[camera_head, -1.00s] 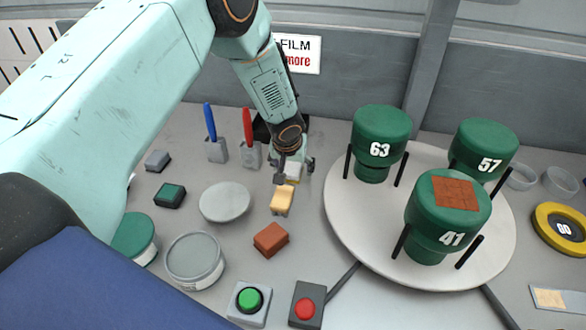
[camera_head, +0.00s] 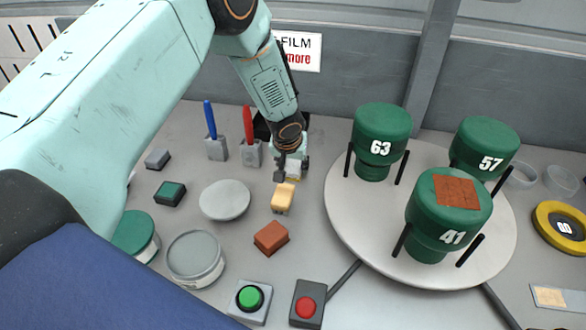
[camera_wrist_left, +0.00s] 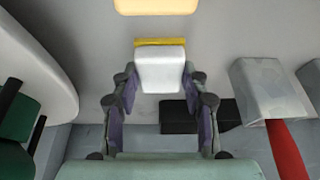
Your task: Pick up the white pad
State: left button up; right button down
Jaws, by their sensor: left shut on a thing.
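The white pad (camera_wrist_left: 160,71) is a small white block with a yellow strip along one edge, in the upper middle of the left wrist view. In the head view only a little of the white pad (camera_head: 293,174) shows below my left gripper (camera_head: 291,170). In the left wrist view my left gripper (camera_wrist_left: 160,83) has one finger on each side of the pad and is shut on it. The pad is low, close to the table; I cannot tell whether it touches it. My right gripper is not in view.
A yellow pad (camera_head: 283,199) lies just in front, and a red-brown pad (camera_head: 271,238) beyond it. Blue-handled (camera_head: 211,128) and red-handled (camera_head: 249,137) tools stand left of the gripper. The round turntable (camera_head: 345,215) with green cylinders is at right.

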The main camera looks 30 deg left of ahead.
aim_at(293, 166)
pick_arm(q)
jog(key=shift+s, duration=0.1)
jog(key=shift+r, duration=0.45)
notch_tip(293, 166, up, 17)
jog(key=shift+r+p, duration=0.1)
jog(key=shift+p, duration=0.9)
jog(key=o, duration=0.6)
jog(key=c, duration=0.6)
jog(key=shift+d, duration=0.1)
